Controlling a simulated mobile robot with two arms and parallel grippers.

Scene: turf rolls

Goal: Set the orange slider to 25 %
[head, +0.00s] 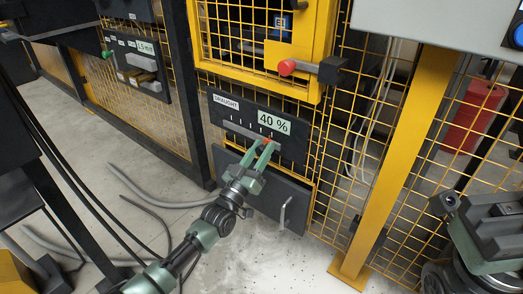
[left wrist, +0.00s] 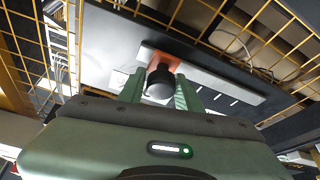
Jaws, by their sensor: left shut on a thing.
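The orange slider (left wrist: 163,58) sits on a pale scale strip on the dark DRAUGHT panel (head: 236,104). In the left wrist view its dark round knob (left wrist: 160,82) is between the fingers of my left gripper (left wrist: 160,92), which is shut on it. In the head view my left gripper (head: 266,150) reaches up to the panel and mostly covers the slider; only a bit of orange shows. The scale (head: 240,130) has several white tick marks. My right gripper is not clearly in view; part of my right arm shows at the lower right.
A dark box with a grey handle (head: 284,212) is below the panel. A yellow-framed door with a red knob (head: 287,67) is above. Yellow mesh fencing and a yellow post (head: 400,150) stand to the right. Hoses (head: 150,195) lie on the floor at left.

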